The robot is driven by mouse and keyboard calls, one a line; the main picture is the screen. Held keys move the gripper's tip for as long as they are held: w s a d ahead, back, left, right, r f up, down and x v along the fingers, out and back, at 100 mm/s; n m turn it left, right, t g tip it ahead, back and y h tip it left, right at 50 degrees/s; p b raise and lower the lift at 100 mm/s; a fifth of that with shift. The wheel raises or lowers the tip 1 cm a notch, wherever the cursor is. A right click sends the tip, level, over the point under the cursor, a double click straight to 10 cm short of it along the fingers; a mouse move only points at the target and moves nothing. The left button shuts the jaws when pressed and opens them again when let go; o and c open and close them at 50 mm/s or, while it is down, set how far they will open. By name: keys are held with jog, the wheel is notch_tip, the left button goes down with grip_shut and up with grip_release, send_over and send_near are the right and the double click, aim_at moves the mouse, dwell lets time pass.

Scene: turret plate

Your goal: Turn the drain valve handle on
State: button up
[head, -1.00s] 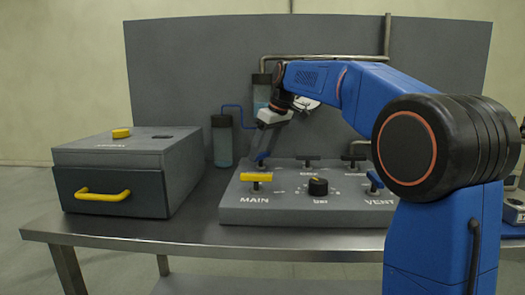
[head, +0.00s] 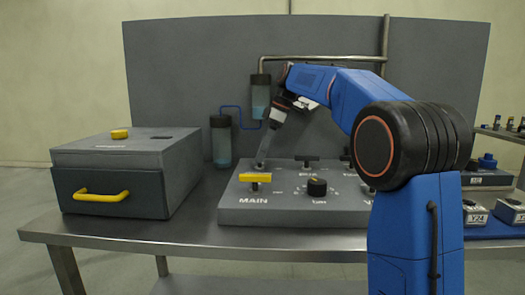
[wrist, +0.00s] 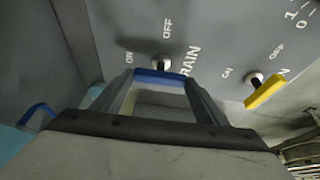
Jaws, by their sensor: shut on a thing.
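The drain valve handle (wrist: 160,76) is a blue bar on a silver stem, below the ON, OFF and DRAIN lettering in the wrist view. My gripper (wrist: 161,84) is shut on this blue bar, one finger at each end. In the head view my gripper (head: 261,162) reaches down to the panel's back left, behind the yellow MAIN handle, and hides most of the blue handle. The grey valve panel (head: 290,215) lies flat on the table.
The yellow MAIN handle (head: 256,178) stands close in front of my gripper, and shows in the wrist view (wrist: 266,92). A black knob (head: 317,187) and black handles (head: 306,158) are also on the panel.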

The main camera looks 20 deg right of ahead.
dwell(0.4)
jog(key=o, duration=1.1)
jog(key=shift+c, duration=0.2)
jog(key=v, duration=1.7)
jog(key=shift+d, duration=0.2)
jog(key=shift+s+r, duration=0.1)
jog(key=shift+s, duration=0.05)
